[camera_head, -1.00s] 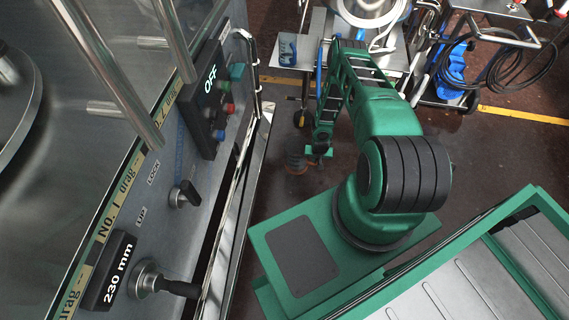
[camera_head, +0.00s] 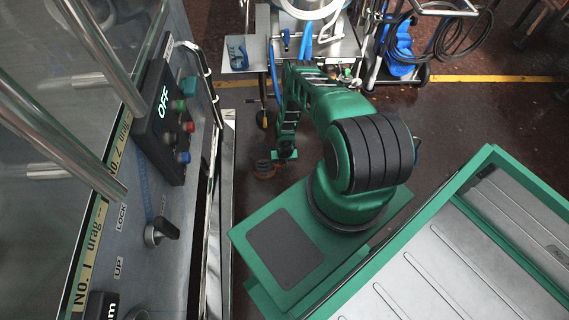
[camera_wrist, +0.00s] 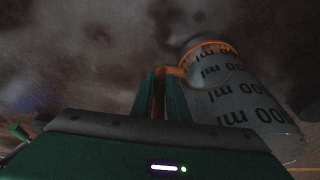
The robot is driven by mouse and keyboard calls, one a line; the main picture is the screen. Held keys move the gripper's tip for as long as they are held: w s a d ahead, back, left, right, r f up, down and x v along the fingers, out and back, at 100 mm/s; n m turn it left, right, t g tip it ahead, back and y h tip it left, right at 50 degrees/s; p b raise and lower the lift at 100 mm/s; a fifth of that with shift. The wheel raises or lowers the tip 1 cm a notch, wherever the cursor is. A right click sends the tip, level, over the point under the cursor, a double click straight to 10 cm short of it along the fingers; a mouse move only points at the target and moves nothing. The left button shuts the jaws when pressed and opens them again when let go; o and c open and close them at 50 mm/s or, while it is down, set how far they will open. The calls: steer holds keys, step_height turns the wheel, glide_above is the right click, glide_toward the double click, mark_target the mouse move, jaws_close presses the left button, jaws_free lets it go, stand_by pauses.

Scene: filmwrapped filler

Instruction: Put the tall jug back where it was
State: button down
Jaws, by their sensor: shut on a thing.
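The tall jug (camera_wrist: 238,95) is a pale cylinder with dark "ml" markings and an orange rim; it fills the right of the wrist view. My gripper (camera_wrist: 168,92) has its two green fingers closed on the jug's orange-brown handle, with the jug body to their right. In the head view my gripper (camera_head: 284,154) hangs low at the far end of my arm, beside the machine. A small round brownish rim (camera_head: 264,168) next to it appears to be the jug from above. Most of the jug is hard to make out there.
A steel machine with a control panel (camera_head: 166,120) and a lever (camera_head: 160,232) stands close on the left. A metal shelf (camera_head: 240,62) with a blue item and a cart with blue containers (camera_head: 398,55) stand at the back. Dark floor (camera_head: 470,110) is open on the right.

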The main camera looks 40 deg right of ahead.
steer(key=shift+f, duration=0.8)
steer(key=c, duration=1.7)
jaws_free()
steer(key=shift+f, duration=0.1)
